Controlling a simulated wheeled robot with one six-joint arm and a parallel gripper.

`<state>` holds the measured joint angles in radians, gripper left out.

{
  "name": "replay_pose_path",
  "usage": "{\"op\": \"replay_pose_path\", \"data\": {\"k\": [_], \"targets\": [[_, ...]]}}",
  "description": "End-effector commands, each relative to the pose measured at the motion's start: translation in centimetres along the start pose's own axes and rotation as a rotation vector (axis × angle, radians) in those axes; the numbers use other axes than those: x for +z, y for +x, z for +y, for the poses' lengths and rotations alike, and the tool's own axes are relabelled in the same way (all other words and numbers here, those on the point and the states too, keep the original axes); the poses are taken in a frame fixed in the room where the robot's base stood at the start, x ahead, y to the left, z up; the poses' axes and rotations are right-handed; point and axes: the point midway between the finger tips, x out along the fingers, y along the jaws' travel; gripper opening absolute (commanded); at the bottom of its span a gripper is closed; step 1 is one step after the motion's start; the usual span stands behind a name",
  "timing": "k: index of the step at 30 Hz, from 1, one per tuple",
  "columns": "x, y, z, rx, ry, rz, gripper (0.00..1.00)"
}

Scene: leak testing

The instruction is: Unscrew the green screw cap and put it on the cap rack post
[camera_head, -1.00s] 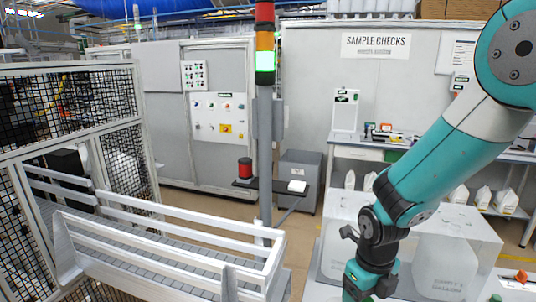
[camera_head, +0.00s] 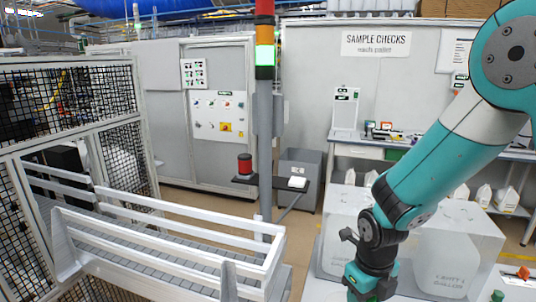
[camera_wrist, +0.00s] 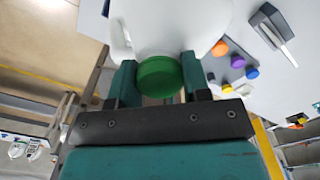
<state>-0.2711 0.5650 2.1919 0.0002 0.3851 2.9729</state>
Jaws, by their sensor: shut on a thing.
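The green screw cap (camera_wrist: 160,76) sits between the two fingers of my gripper (camera_wrist: 158,82) in the wrist view, and the fingers are shut on its sides. A white bottle (camera_wrist: 180,25) lies directly behind the cap in that view. The cap appears to be at the bottle's neck, but I cannot tell whether it is still threaded on. In the head view my wrist is at the bottom edge, and the fingertips and held cap are not clearly visible. I cannot make out the cap rack post.
Orange (camera_wrist: 220,48), purple (camera_wrist: 238,61), blue (camera_wrist: 252,72) and yellow (camera_wrist: 226,87) round pieces lie right of the gripper. A dark grey device (camera_wrist: 272,24) is beyond them. In the head view large whitish containers (camera_head: 458,250) stand beside my arm, and a railed conveyor (camera_head: 165,260) is at left.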

Motion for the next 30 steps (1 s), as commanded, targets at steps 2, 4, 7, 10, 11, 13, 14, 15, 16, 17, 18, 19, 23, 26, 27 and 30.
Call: {"op": "replay_pose_path", "data": {"k": [2, 4, 7, 10, 11, 13, 14, 15, 16, 17, 18, 19, 23, 26, 27, 30], "targets": [[0.0, 0.2, 0.0, 0.0, 0.0, 0.0, 0.01], [0.0, 0.2, 0.0, 0.0, 0.0, 0.0, 0.5], [0.0, 0.2, 0.0, 0.0, 0.0, 0.0, 0.73], [0.0, 0.2, 0.0, 0.0, 0.0, 0.0, 0.73], [0.0, 0.2, 0.0, 0.0, 0.0, 0.0, 0.73], [0.0, 0.2, 0.0, 0.0, 0.0, 0.0, 0.73], [0.0, 0.2, 0.0, 0.0, 0.0, 0.0, 0.73], [0.0, 0.1, 0.0, 0.0, 0.0, 0.0, 0.73], [0.0, 0.1, 0.0, 0.0, 0.0, 0.0, 0.73], [0.0, -0.1, 0.0, 0.0, 0.0, 0.0, 0.73], [0.0, -0.2, 0.0, 0.0, 0.0, 0.0, 0.73], [0.0, -0.4, 0.0, 0.0, 0.0, 0.0, 0.73], [0.0, -1.5, 0.0, 0.0, 0.0, -0.001, 0.73], [0.0, -2.2, 0.0, 0.0, 0.0, -0.001, 0.73], [0.0, -2.3, 0.0, 0.0, 0.0, -0.001, 0.73], [0.0, -2.4, 0.0, 0.0, 0.0, 0.0, 0.73]]}}
